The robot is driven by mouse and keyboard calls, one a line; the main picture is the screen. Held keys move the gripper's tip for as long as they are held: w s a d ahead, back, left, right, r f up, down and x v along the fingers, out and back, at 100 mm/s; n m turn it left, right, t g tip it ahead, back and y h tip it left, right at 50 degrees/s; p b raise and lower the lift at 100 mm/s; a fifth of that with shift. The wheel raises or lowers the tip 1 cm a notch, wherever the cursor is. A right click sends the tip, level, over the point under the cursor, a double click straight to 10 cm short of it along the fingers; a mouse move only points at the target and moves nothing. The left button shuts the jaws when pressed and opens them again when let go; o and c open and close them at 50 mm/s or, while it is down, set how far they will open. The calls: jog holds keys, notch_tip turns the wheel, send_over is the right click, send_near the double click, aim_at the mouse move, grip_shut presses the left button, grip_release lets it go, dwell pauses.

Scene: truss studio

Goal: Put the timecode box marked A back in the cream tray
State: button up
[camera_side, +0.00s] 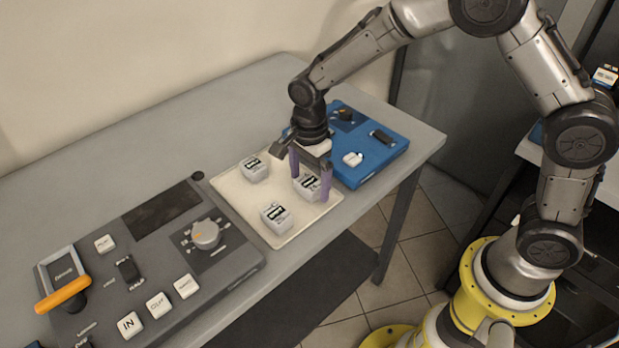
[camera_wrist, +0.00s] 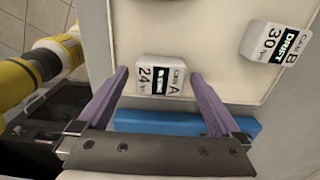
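The timecode box marked A (camera_wrist: 160,77) is a pale box with a dark label reading 24 in the wrist view. It sits in the cream tray (camera_wrist: 124,30) near the edge by the blue panel. In the side view, the box between my fingers (camera_side: 308,188) appears to be the same one, inside the tray (camera_side: 236,193). My gripper (camera_wrist: 159,73) is open, its purple fingers on either side of box A with a visible gap at each side. My gripper (camera_side: 310,184) points down into the tray in the side view.
A blue panel (camera_side: 385,157) adjoins one side, a grey console (camera_side: 225,265) the other. Another small box (camera_side: 605,76) stands on a surface at far right.

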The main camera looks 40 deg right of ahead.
aim_at(310, 182)
jog(key=shift+r, duration=0.1)
notch_tip(310, 182, up, 12)
dwell(0.5)
jog(key=s+d+r+n+t, duration=0.2)
jog(key=s+d+r+n, duration=0.2)
jog(key=s+n, duration=0.15)
jog(key=s+d+r+n+t, duration=0.1)
jog(key=s+d+r+n, duration=0.3)
jog(key=s, duration=0.3)
jog(key=s+d+f+n+t, duration=0.1)
jog(key=s+d+n+t, duration=0.1)
jog(key=s+n, duration=0.6)
jog(key=shift+s+d+f+t, duration=0.3)
jog(key=shift+s+d, duration=0.55)
jog(key=shift+s, duration=1.05)
jog(key=shift+n, duration=0.25)
